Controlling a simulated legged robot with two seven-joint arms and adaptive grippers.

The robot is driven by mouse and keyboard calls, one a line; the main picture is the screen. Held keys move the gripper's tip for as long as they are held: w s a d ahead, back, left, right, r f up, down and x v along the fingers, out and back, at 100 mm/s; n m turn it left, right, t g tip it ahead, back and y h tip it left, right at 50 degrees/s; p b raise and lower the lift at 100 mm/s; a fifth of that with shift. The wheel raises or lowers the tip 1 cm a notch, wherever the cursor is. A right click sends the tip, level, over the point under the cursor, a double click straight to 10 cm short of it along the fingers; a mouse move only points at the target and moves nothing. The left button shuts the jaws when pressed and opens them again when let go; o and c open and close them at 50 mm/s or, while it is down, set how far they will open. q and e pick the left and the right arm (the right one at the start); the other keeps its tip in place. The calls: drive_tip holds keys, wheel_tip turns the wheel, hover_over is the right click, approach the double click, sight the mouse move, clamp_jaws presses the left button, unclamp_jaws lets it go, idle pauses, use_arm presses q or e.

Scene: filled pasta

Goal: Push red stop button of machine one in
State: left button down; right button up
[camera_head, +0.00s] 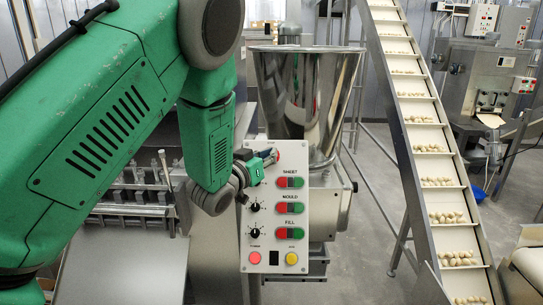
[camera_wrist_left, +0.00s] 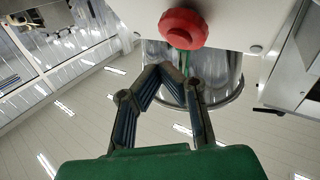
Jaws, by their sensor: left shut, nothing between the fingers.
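The red stop button (camera_wrist_left: 183,28) is a round, stepped knob on a pale panel at the top of the left wrist view. In the head view it is mostly hidden at the top of the white control panel (camera_head: 246,222), behind my fingers. My left gripper (camera_head: 271,155) is at the panel's upper part, with its fingers pointing right. In the left wrist view its fingertips (camera_wrist_left: 166,72) meet just below the button, with nothing between them. They look apart from the button in this view. My right gripper is not in view.
Below on the panel are red-green switches (camera_head: 290,207), black knobs, a pink-red button (camera_head: 255,257) and a yellow button (camera_head: 291,258). A steel hopper (camera_head: 318,95) stands behind the panel. A conveyor (camera_head: 421,120) with pasta pieces slopes at the right. Another machine (camera_head: 480,80) stands at the back right.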

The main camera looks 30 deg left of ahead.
use_arm(q)
drive_tip(key=s+d+r, duration=0.1)
drive_tip(key=s+d+r+p, duration=0.1)
drive_tip(key=s, duration=0.1)
drive_tip(key=shift+s+r, duration=0.2)
drive_tip(key=shift+r, duration=0.1)
idle(0.4)
